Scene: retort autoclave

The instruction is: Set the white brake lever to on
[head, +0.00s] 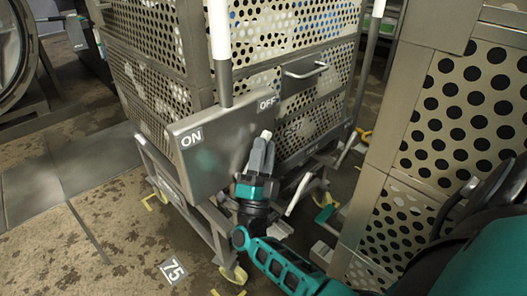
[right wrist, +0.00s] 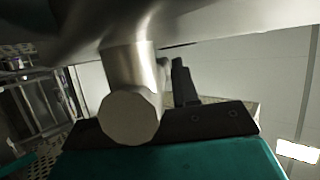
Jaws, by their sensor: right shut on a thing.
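A grey plate (head: 215,150) marked ON at its left and OFF at its upper right is fixed to the corner of a perforated metal cart. My right gripper (head: 265,142) is in front of the plate, below the OFF mark. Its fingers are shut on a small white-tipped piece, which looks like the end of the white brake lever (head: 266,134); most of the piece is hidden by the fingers. In the right wrist view a round metal stub (right wrist: 132,115) stands close to the dark gripper body. My left gripper is not in view.
The perforated cart (head: 150,50) stands behind the plate, with a white-topped upright bar (head: 219,35) at its corner. Another perforated metal structure (head: 455,110) stands close on the right, near my right arm. The floor (head: 100,225) at the lower left is clear.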

